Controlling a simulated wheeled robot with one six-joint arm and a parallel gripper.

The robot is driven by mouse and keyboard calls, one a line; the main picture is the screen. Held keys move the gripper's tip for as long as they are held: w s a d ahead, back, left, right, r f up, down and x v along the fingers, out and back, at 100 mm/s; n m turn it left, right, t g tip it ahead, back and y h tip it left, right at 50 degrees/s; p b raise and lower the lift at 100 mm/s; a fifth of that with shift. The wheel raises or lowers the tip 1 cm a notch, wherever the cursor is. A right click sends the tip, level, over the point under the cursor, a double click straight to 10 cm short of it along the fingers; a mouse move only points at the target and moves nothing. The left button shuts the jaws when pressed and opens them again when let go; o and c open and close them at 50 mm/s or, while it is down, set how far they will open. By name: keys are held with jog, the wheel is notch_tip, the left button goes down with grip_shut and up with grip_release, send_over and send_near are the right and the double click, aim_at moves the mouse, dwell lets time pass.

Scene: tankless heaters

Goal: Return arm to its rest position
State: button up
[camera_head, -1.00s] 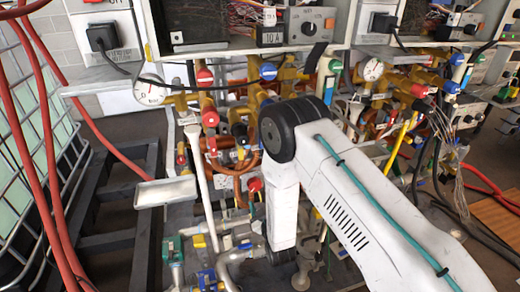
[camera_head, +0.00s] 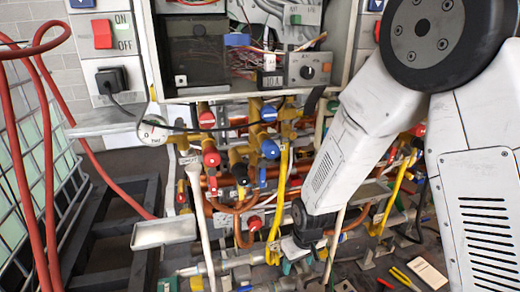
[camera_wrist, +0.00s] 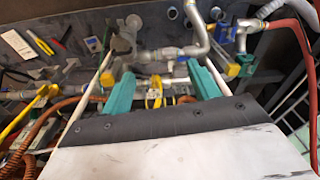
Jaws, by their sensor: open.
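My white arm fills the right of the head view. Its big dark round elbow joint (camera_head: 428,40) is at the top right. The forearm (camera_head: 345,150) slopes down and left to the dark wrist (camera_head: 310,222) in front of the lower pipes. My gripper is mostly hidden there. In the wrist view my gripper (camera_wrist: 163,78) shows two teal fingers spread well apart with nothing held between them. Grey pipes and a yellow-handled valve (camera_wrist: 154,97) lie beyond the fingers. I cannot tell how far the fingertips are from the pipes.
The open heater cabinet (camera_head: 345,60) is above, with coloured valves and copper pipes (camera_head: 240,215) below. A gauge (camera_head: 152,131) and grey tray (camera_head: 164,232) are at left, beside red hoses (camera_head: 45,150) and a caged tank. Loose tools (camera_wrist: 40,43) lie on the floor.

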jog(key=s+d+r+m, duration=0.1)
jog(key=s+d+r, duration=0.4)
jog(key=r, duration=0.5)
jog(key=s+d+r+m, duration=0.2)
jog(key=s+d+r, duration=0.3)
jog(key=s+r, duration=0.5)
jog(key=s+d+r+m, duration=0.2)
jog(key=s+d+r, duration=0.3)
jog(key=s+r, duration=0.3)
jog(key=shift+d+r+h, duration=0.3)
jog(key=shift+d+r, duration=0.05)
jog(key=shift+r, duration=0.8)
jog(key=shift+s, duration=0.1)
dwell(1.1)
